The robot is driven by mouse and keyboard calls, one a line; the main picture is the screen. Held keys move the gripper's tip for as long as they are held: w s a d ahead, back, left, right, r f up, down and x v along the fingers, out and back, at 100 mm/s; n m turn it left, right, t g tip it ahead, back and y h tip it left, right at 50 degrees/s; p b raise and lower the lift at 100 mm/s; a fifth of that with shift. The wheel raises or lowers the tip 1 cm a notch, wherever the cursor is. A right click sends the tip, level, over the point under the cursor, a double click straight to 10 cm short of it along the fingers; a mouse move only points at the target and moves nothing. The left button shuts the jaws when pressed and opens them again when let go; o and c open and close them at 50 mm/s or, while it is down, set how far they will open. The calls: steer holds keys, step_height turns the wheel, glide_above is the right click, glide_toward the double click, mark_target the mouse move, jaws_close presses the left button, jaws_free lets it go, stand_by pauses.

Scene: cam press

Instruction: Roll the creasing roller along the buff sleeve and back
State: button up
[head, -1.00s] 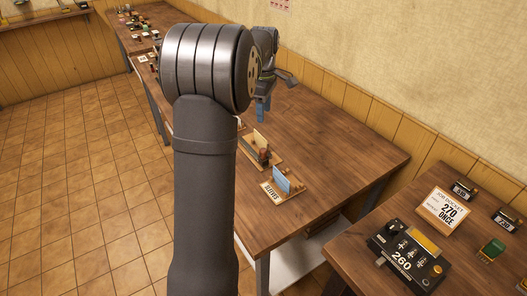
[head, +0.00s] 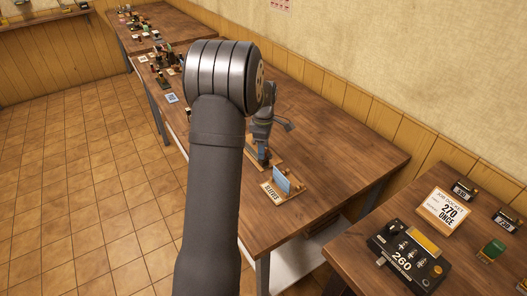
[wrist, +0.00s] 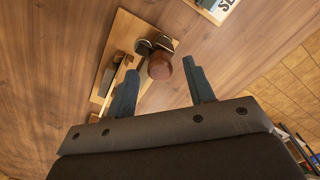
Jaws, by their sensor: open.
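My gripper (wrist: 163,88) is open, its two blue-grey fingers apart on either side of a round brown knob (wrist: 159,66). The knob appears to be the creasing roller's handle, with dark parts beside it, on a light wooden board (wrist: 148,27). I cannot tell whether the fingers touch it. In the head view my gripper (head: 262,150) is down over the same board, hiding most of what stands there. The buff sleeve cannot be made out clearly now; the gripper and arm cover its place.
A light stand marked SLEEVES (head: 270,193) holds a blue sleeve (head: 283,181) just in front of the board. The bench's right part is bare.

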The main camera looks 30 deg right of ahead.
steer(key=shift+f, duration=1.15)
jaws_close()
steer(key=w, duration=1.6)
steer(key=shift+w, duration=0.7)
steer(key=shift+r, duration=0.1)
jaws_free()
